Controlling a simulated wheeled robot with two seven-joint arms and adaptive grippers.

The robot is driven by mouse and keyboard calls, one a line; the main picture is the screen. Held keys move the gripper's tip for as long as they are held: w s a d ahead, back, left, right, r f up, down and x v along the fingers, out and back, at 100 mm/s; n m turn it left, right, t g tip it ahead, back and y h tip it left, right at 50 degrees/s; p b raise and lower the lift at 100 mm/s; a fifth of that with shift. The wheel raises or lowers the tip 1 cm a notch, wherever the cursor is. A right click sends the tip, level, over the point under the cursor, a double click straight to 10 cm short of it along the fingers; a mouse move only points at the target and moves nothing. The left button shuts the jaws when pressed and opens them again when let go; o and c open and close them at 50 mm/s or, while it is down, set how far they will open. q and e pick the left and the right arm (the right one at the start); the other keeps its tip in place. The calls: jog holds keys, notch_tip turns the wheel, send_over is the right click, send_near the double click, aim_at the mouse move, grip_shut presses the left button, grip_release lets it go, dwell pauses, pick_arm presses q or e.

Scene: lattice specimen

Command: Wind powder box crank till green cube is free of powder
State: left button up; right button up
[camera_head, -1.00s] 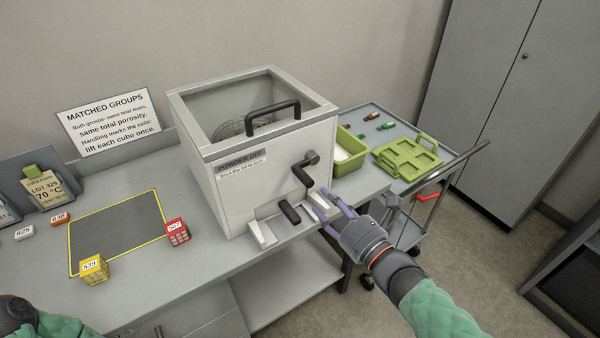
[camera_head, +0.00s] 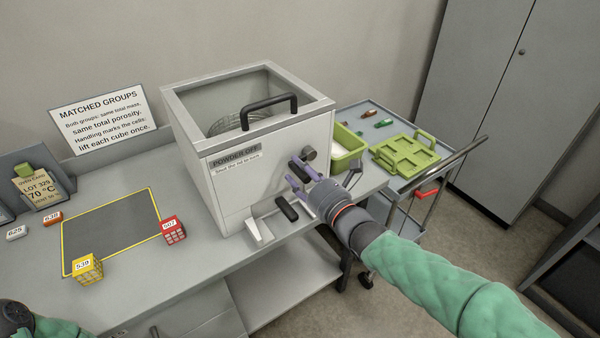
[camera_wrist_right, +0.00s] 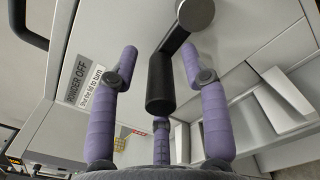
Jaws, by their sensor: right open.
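The grey powder box (camera_head: 222,188) stands on the bench, labelled POWDER OFF. Its black crank (camera_head: 309,153) is on the front face. My right gripper (camera_head: 301,185) is at the crank, its purple fingers open. In the right wrist view, the crank's black grip (camera_wrist_right: 160,82) lies between the spread fingers of my right gripper (camera_wrist_right: 160,95), with no clear grasp. A wire basket (camera_head: 235,122) shows through the box top. No green cube is visible inside; the front wall hides the lower part. My left gripper is out of view.
A black handle (camera_head: 264,112) spans the box top. Yellow (camera_head: 88,267) and red (camera_head: 174,230) cubes stand near the grey mat (camera_head: 112,232). A trolley (camera_head: 392,124) stands at right.

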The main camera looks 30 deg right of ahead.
jog(key=shift+w, duration=0.3)
grip_shut()
jog(key=shift+r, duration=0.15)
